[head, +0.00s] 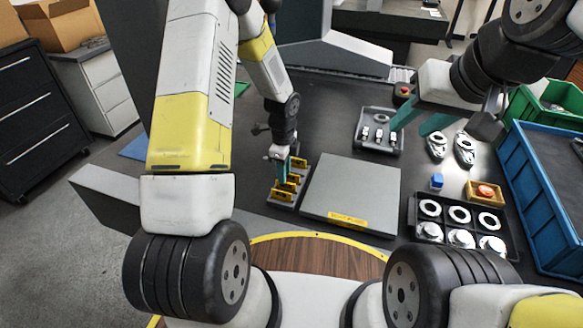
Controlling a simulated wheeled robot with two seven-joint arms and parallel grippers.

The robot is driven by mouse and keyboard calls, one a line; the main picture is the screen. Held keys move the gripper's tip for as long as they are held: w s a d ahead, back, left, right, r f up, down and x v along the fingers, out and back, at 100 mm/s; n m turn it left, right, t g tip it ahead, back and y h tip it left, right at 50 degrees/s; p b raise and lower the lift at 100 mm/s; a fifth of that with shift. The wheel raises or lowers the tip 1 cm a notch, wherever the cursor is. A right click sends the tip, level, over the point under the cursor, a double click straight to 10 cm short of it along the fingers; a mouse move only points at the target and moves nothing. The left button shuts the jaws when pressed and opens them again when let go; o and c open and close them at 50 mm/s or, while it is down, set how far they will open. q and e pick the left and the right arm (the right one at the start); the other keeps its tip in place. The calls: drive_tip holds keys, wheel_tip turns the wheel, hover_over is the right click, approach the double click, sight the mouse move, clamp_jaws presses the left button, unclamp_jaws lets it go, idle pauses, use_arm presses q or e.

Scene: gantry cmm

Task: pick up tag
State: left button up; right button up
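Several yellow tags (288,187) stand in a row in a grey holder (279,204) on the dark table, left of a flat grey plate. My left gripper (283,178) points down at this row, with its teal fingers among or just above the tags. The fingers overlap in this view, so I cannot tell whether they are closed on a tag. My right gripper (410,127) is open and empty at the right, above the table near a grey tray, with its two teal fingers apart.
The grey plate (352,192) has a yellow label at its front. The grey tray (379,130) holds small parts. A black tray (464,210) of rings, a small orange-yellow box (485,193), a blue item (436,182) and a blue crate (545,205) fill the right side.

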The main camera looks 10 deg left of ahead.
sight(286, 184)
use_arm(q)
drive_tip(key=f, duration=0.5)
drive_tip(key=shift+d+f, duration=0.25)
drive_tip(key=shift+f, duration=0.05)
clamp_jaws()
